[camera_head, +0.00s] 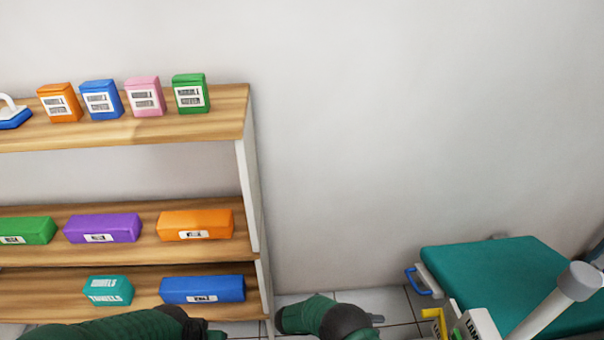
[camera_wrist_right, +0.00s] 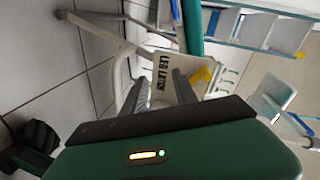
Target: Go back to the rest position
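My right arm shows at the bottom middle of the head view, with a green and black wrist and the right gripper (camera_head: 376,319) just beyond it, mostly cut off. In the right wrist view the two dark fingers of the right gripper (camera_wrist_right: 158,82) stand apart with nothing held between them. Behind them is a white panel labelled "LEG LATCH" (camera_wrist_right: 182,90). My left arm lies along the bottom left of the head view, below the shelf. The left gripper (camera_head: 214,334) is only a dark bit at the lower edge, and its fingers cannot be made out.
A wooden shelf unit (camera_head: 190,132) on the left holds coloured boxes and packs. A teal-topped folding unit (camera_head: 500,272) with a blue handle (camera_head: 410,282) stands at the right, near a grey lamp arm (camera_head: 545,308) and a yellow lever (camera_head: 437,317). Tiled floor shows between.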

